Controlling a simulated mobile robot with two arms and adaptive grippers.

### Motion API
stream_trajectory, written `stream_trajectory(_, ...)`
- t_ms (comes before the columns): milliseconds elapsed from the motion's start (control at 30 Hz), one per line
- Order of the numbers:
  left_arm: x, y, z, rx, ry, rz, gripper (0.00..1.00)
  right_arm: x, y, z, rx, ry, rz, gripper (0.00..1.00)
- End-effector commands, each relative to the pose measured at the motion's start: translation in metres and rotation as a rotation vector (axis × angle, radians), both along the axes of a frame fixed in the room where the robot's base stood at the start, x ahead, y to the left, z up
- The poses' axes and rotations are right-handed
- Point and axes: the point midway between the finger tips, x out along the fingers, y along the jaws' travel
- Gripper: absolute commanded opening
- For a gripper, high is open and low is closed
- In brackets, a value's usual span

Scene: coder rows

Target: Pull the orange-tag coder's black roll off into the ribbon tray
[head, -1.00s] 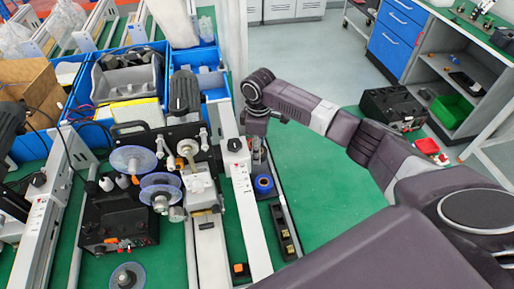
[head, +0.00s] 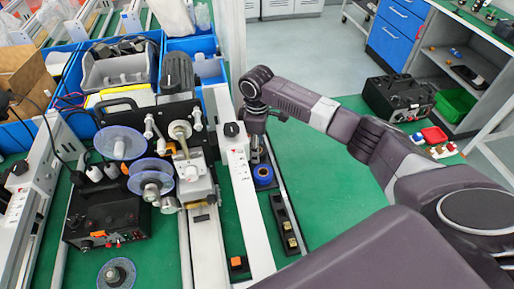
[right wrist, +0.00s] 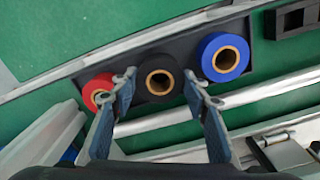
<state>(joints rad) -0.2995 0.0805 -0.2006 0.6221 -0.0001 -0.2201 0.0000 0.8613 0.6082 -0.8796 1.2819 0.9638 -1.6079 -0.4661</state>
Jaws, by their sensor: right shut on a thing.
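In the right wrist view, my right gripper (right wrist: 160,88) is shut on a black roll (right wrist: 158,62) with a tan core, one finger on each side. The roll is at the black tray (right wrist: 128,60), between a red roll (right wrist: 95,84) and a blue roll (right wrist: 225,40). I cannot tell whether it touches the tray floor. In the head view, the right arm hides the gripper; a blue roll (head: 263,174) shows below it. A coder (head: 193,175) with clear reels stands left of it, with a small orange part (head: 170,147). My left gripper is out of view.
A white rail (head: 245,205) runs between coder and tray. A control box (head: 105,212) with an orange tag (head: 98,234) sits left of the coder. A small black holder (head: 285,225) is near the tray. Blue bins (head: 90,125) stand behind.

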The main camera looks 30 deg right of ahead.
Motion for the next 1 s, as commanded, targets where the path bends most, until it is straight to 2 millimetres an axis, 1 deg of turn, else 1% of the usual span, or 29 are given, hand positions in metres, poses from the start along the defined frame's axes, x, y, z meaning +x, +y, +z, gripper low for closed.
stream_trajectory(633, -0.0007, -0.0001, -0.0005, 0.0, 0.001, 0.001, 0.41, 0.0002, -0.0002, -0.0081, 0.0, 0.0, 0.0, 0.21)
stream_trajectory(667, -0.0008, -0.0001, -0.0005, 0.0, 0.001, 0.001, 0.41, 0.0003, -0.0003, -0.008, 0.0, -0.001, 0.0, 0.45)
stream_trajectory(700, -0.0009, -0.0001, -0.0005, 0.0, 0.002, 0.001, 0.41, 0.0002, -0.0002, -0.0079, -0.001, -0.001, 0.0, 0.49)
stream_trajectory(833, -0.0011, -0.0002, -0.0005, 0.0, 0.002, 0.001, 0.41, 0.0002, -0.0001, -0.0079, 0.0, 0.0, 0.0, 0.63)
stream_trajectory(1000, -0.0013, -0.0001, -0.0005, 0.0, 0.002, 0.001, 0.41, 0.0002, -0.0001, -0.0079, 0.0, 0.0, 0.0, 0.63)
